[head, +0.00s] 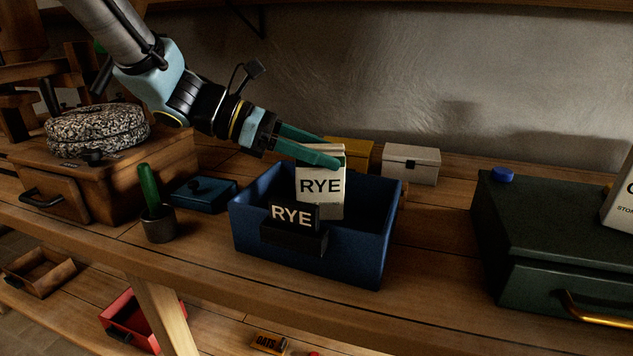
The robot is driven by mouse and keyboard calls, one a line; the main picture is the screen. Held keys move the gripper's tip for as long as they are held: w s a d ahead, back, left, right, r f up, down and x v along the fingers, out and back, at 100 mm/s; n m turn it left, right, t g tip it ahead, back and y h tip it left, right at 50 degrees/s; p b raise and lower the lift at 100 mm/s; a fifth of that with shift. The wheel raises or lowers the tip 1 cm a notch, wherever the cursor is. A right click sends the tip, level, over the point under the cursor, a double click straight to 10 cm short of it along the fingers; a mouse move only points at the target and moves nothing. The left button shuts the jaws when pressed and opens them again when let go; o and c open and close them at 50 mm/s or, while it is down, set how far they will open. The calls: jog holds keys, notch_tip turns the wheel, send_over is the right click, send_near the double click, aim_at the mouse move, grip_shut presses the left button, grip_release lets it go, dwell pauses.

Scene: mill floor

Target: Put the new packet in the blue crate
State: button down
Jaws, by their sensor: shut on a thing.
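The blue crate (349,265) stands on the wooden bench in the middle of the head view. A black label reading RYE (292,215) is on its front, above a dark front piece. A pale packet marked RYE (320,187) is upright over the crate, its lower part inside the crate's opening. My gripper (325,156) comes from the upper left, its green fingers shut on the packet near the top. The packet's bottom edge is partly hidden by the label and front wall, so I cannot tell whether it touches the crate floor.
A white box (411,165) and a yellow box (350,152) stand behind the crate. A dark green case (560,235) is at right. A green-handled tool in a dark cup (158,222), a small blue box (203,193) and a stone mill (98,135) are at left.

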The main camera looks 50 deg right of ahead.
aim_at(321, 177)
jog(key=shift+f, duration=2.1)
jog(key=shift+f, duration=0.2)
jog(key=shift+c, duration=0.4)
grip_release()
